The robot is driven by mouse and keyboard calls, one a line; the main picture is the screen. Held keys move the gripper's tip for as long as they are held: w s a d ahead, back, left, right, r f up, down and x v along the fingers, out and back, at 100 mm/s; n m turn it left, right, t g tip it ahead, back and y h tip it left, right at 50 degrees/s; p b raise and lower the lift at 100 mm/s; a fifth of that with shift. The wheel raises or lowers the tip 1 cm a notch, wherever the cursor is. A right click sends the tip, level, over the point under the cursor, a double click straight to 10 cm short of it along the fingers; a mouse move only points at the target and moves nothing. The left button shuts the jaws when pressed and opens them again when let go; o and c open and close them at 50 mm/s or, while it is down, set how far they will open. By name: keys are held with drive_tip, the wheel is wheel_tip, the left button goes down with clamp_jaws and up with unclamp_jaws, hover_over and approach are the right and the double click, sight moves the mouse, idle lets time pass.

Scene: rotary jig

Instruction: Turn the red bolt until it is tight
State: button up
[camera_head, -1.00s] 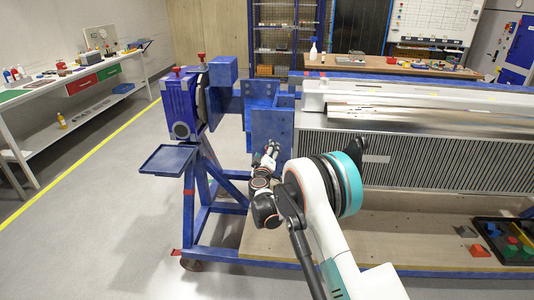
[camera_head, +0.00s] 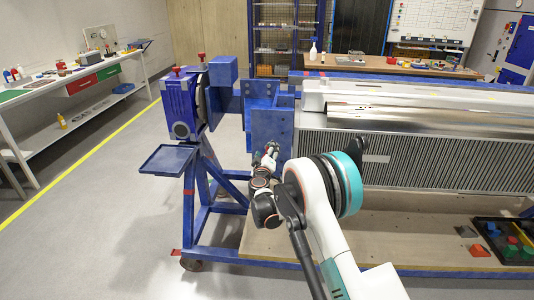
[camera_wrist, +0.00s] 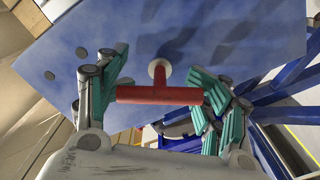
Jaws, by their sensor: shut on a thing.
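The red bolt (camera_wrist: 160,95) shows in the wrist view as a T-shape. Its crossbar lies level across the picture, and its stem runs up to a pale round collar (camera_wrist: 159,69) on a blue plate (camera_wrist: 215,45). My gripper (camera_wrist: 160,96) has its green-padded fingers at the two ends of the crossbar, shut on it. In the head view my gripper (camera_head: 270,153) is at the front of the blue bracket of the jig (camera_head: 268,125). I cannot make out the bolt there; the gripper and wrist cover that spot.
A blue tray (camera_head: 166,160) sticks out left of the jig stand. A long ribbed workpiece (camera_head: 440,160) fills the right side. A wooden deck (camera_head: 400,236) lies below, with a dark tray of coloured blocks (camera_head: 508,240) at right. The floor at left is clear.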

drive_tip(key=m+b, duration=0.1)
drive_tip(key=m, duration=0.4)
drive_tip(key=shift+m, duration=0.3)
drive_tip(key=m, duration=0.6)
drive_tip(key=shift+b, duration=0.3)
drive_tip(key=m, duration=0.5)
drive_tip(key=shift+m, duration=0.3)
drive_tip(key=m, duration=0.6)
drive_tip(key=shift+b, duration=0.4)
drive_tip(key=m, duration=1.7)
drive_tip(key=shift+m, duration=0.3)
drive_tip(key=m, duration=0.6)
drive_tip(key=shift+b, duration=0.3)
